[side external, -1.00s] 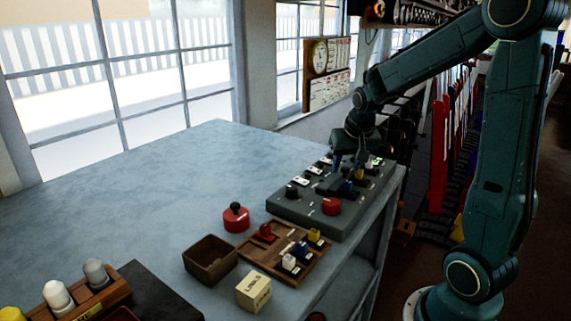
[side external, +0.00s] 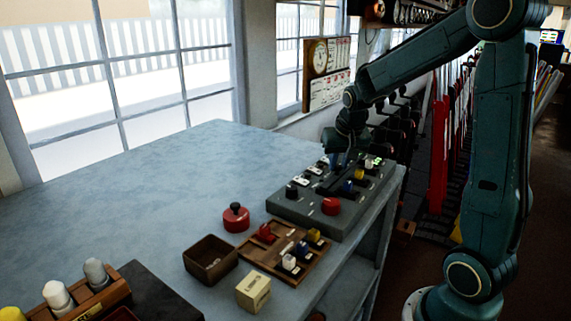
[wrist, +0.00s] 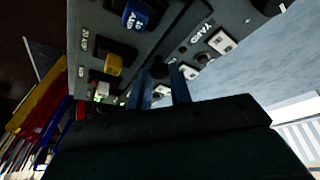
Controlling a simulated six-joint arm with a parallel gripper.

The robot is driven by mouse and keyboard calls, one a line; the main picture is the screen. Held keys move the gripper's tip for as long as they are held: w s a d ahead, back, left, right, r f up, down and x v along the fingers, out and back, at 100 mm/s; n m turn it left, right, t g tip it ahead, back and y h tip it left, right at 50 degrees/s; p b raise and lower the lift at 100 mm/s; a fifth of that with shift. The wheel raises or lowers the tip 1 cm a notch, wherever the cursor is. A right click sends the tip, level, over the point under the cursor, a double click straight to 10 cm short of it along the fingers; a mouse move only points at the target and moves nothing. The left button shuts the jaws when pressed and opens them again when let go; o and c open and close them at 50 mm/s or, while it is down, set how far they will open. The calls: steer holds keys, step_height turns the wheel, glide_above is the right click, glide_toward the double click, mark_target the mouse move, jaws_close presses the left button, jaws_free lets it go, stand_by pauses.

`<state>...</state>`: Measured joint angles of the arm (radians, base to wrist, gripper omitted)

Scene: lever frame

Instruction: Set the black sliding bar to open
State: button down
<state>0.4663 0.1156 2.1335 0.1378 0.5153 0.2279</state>
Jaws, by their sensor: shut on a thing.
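The grey control panel (side external: 290,208) lies on the blue table near its right edge. The black sliding bar (side external: 326,187) sits in the middle of the panel, partly hidden by my gripper. My gripper (side external: 338,168) is low over the panel, pointing down. In the wrist view its two blue fingers (wrist: 163,82) stand either side of the bar's dark knob (wrist: 158,67) and are shut on it. The lettering around the bar is too small or hidden to read.
A blue lever (wrist: 135,15) and a yellow lever (wrist: 113,64) stand beside the bar, with white switches (wrist: 222,40) on the other side. A red knob (side external: 331,206) is at the panel's front. A wooden tray (side external: 262,262) and red button (side external: 236,217) lie nearer.

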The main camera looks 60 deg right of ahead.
steer(key=shift+w+r, duration=0.1)
steer(key=shift+w, duration=0.5)
steer(key=c, duration=1.3)
jaws_free()
steer(key=shift+o, duration=0.2)
steer(key=v, duration=1.3)
steer(key=shift+r, duration=0.35)
steer(key=shift+s+a, duration=0.15)
steer(key=shift+a, duration=0.05)
steer(key=s+a+f+n+t+y, duration=0.1)
steer(key=s+a+f+n, duration=0.1)
steer(key=s+a+n, duration=0.2)
steer(key=s+a+f+n+t+y, duration=0.1)
steer(key=s+a+n, duration=0.4)
steer(key=s+a, duration=0.5)
steer(key=a+f+y, duration=0.1)
steer(key=a, duration=0.2)
steer(key=shift+s+f, duration=0.2)
steer(key=shift+f, duration=0.15)
